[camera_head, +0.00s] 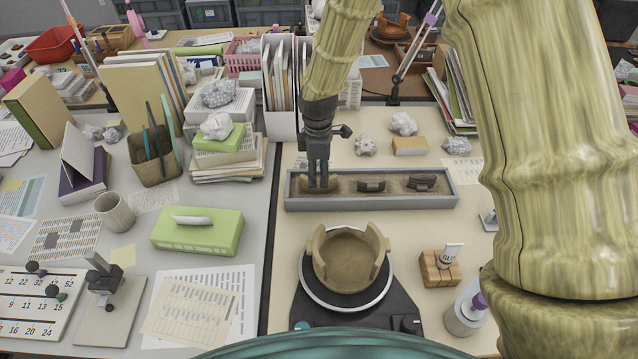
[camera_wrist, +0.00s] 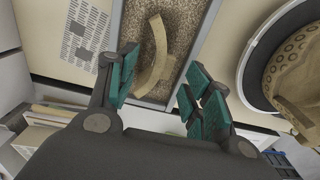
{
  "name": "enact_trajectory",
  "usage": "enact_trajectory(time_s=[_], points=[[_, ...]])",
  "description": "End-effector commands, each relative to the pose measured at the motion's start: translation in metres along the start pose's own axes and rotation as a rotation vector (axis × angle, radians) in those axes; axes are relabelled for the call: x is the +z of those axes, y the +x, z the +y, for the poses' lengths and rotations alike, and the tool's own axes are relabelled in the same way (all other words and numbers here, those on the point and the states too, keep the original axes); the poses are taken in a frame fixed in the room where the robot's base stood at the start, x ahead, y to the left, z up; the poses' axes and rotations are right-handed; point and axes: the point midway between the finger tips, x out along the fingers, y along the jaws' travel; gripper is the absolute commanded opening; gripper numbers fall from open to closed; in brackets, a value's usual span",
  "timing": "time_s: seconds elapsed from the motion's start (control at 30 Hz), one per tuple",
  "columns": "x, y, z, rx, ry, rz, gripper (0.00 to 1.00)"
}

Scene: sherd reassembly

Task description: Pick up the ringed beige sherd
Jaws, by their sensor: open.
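The beige sherd (camera_wrist: 153,58) is a curved strip lying on the speckled sand in a grey tray (camera_wrist: 202,45). In the wrist view it lies beyond and between my open fingers (camera_wrist: 160,85), which have teal pads; no rings can be made out on it. In the head view my gripper (camera_head: 318,180) points down over the left end of the tray (camera_head: 400,204). It hides much of the sherd there. Whether the fingers touch the sand cannot be told.
Two dark sherds (camera_head: 371,186) (camera_head: 421,182) lie further right in the tray. A broken beige bowl (camera_head: 345,262) with ring marks stands on a turntable (camera_head: 310,294) in front. A glue tube on a wooden block (camera_head: 440,268) is right of it. Books and folders stand behind.

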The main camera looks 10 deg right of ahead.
Motion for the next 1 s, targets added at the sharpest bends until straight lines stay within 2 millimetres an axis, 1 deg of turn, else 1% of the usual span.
enact_trajectory(time_s=[0.13, 0.3, 0.43, 0.63, 0.67, 0.8, 0.87, 1.0], points=[[0.001, 0.018, -0.003, -0.003, 0.001, -0.002, 0.50], [0.001, 0.032, -0.002, -0.001, 0.000, 0.000, 0.50], [0.001, 0.036, -0.002, -0.001, 0.000, 0.000, 0.50], [0.001, 0.036, -0.002, -0.001, 0.000, 0.000, 0.50], [0.001, 0.036, -0.002, 0.000, 0.000, 0.000, 0.47], [0.001, 0.036, -0.002, -0.001, 0.000, 0.000, 0.21], [0.001, 0.036, -0.002, -0.001, 0.000, 0.000, 0.11], [0.001, 0.036, -0.002, -0.001, 0.001, 0.000, 0.11]])
